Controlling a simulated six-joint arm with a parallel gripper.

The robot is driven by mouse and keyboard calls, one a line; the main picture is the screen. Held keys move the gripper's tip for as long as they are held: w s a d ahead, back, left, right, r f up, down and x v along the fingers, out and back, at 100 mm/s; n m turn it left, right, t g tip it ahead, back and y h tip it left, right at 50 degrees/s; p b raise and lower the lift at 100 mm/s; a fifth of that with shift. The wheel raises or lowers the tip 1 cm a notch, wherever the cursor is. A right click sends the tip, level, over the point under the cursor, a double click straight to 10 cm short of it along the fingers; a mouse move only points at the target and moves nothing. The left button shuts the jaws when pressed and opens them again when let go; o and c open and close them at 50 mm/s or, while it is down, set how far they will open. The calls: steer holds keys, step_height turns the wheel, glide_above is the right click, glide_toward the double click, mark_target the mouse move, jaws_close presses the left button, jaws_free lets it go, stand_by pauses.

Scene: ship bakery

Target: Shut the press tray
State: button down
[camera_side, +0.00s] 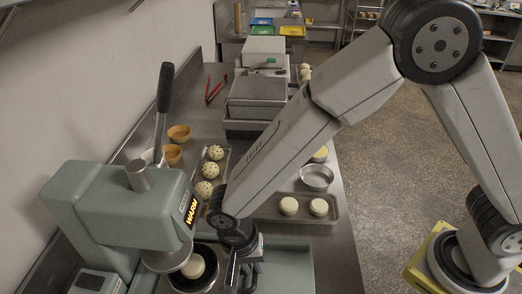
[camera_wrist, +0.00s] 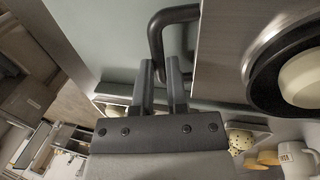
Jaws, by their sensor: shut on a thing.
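The press (camera_side: 115,210) is a grey-green machine with a long black lever and a lit "WARM" sign, at the lower left of the side view. Its press tray, a brushed metal plate (camera_wrist: 225,50) in the wrist view, carries a round black mould (camera_wrist: 268,70) with a pale dough piece (camera_wrist: 302,78) in it. In the side view the dough (camera_side: 194,267) sits at the right edge of the round press head, partly out from under it. My gripper (camera_wrist: 160,75) is shut on the black looped tray handle (camera_wrist: 156,35); in the side view the arm hides most of this grip.
A baking tray (camera_side: 265,213) with two pale rounds and a metal ring lies behind my gripper. Seeded buns (camera_side: 204,188) and orange cups (camera_side: 179,133) stand nearby. A mug (camera_wrist: 297,158) shows in the wrist view. A grey-green surface (camera_side: 290,265) right of the gripper is clear.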

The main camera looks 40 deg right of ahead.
steer(key=shift+w+r, duration=0.1)
steer(key=c, duration=0.6)
jaws_free()
steer(key=shift+c, duration=0.2)
steer(key=v, duration=0.7)
steer(key=shift+r, duration=0.4)
steer(key=shift+a, duration=0.1)
steer(key=shift+c, duration=0.3)
